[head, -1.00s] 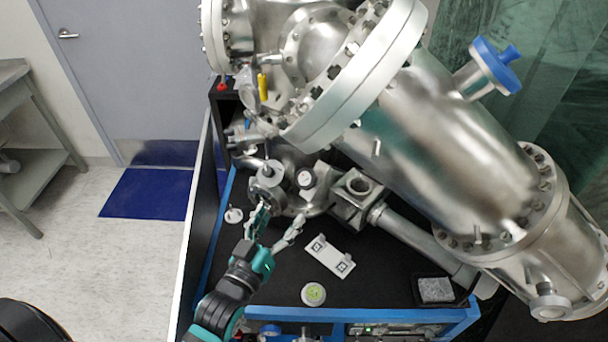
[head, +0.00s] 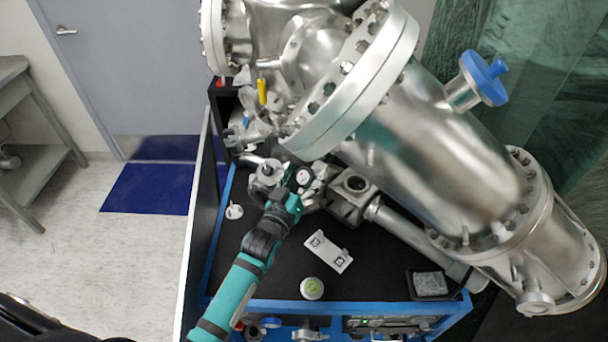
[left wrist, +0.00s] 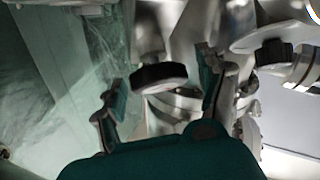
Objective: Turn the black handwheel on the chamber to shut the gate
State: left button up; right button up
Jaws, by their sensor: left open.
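In the left wrist view a black-rimmed round wheel (left wrist: 160,77), seemingly the handwheel, lies ahead between my two spread fingers. I see a gap between it and each finger. My left gripper (left wrist: 160,90) is open and empty. In the head view my left gripper (head: 298,180) is in among the fittings low on the steel chamber (head: 440,140), close to a gauge (head: 304,174). There the gripper and fittings hide the handwheel, and I cannot tell its turn. My right gripper is not in view.
On the black bench top (head: 270,270) lie a white plate with square markers (head: 328,251), a round green-and-white disc (head: 312,288) and a grey block in a dark tray (head: 430,284). A small white piece (head: 234,211) stands left of my arm.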

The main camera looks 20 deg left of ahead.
pick_arm(q)
jog(key=c, duration=1.2)
jog(key=shift+m+h, duration=0.4)
jog(key=m+h+b, duration=0.1)
jog(key=m, duration=0.1)
jog(key=shift+f+m+h, duration=0.1)
jog(key=shift+m+h, duration=0.2)
jog(key=shift+h, duration=0.1)
jog(key=m+g+h+b, duration=0.1)
jog(key=m+h, duration=0.1)
jog(key=m, duration=0.1)
jog(key=m+g+h, duration=0.1)
jog(key=m+h, duration=0.2)
jog(key=shift+b, duration=0.35)
jog(key=shift+m+g+h+b, duration=0.25)
jog(key=shift+m+g+h, duration=0.65)
jog(key=shift+m, duration=0.6)
jog(key=shift+m+g+h+b, duration=0.25)
jog(key=shift+m+g+h, duration=0.6)
jog(key=shift+m, duration=0.65)
jog(key=shift+d, duration=0.1)
